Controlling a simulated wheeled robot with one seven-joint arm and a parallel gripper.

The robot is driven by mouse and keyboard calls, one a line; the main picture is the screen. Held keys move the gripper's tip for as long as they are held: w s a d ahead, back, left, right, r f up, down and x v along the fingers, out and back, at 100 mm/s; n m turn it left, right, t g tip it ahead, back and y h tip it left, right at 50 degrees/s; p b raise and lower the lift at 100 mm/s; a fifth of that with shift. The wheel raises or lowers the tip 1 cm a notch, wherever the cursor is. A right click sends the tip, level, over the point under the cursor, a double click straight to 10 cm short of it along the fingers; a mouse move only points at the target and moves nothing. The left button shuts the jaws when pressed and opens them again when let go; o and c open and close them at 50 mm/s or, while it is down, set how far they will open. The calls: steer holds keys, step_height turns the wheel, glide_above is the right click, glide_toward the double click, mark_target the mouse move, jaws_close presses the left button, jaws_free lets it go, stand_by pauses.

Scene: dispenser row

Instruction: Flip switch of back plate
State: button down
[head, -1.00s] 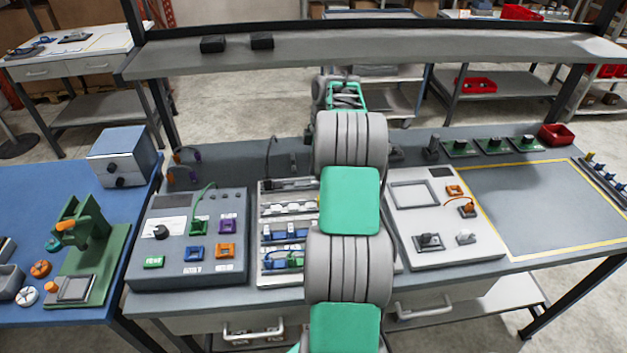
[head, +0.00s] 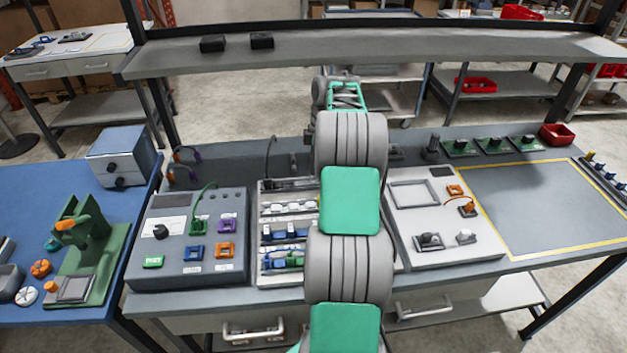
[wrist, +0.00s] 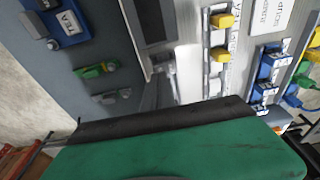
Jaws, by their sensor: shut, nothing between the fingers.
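My gripper (wrist: 165,118) fills the lower part of the wrist view as a green body with a black front edge. It is shut and empty. In the head view my arm hides it. Toward the table's back edge, the wrist view shows a blue plate (wrist: 72,27) lettered "TEA", a small green part (wrist: 95,71) and a small grey part (wrist: 115,96). My gripper is below these in the picture, apart from the blue plate. I cannot tell which is the back plate's switch. I see no clear contact with any of them.
A panel with rows of yellow, blue and green plugs (head: 285,232) lies left of my arm. A grey panel (head: 200,235) is farther left and a pale panel (head: 440,215) to the right. A shelf (head: 370,50) spans above the table. The yellow-outlined area (head: 545,205) is clear.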

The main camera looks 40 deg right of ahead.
steer(key=shift+f+b, duration=0.6)
steer(key=shift+f, duration=0.15)
steer(key=shift+r, duration=0.1)
steer(key=shift+r+p, duration=2.65)
steer(key=shift+r, duration=0.75)
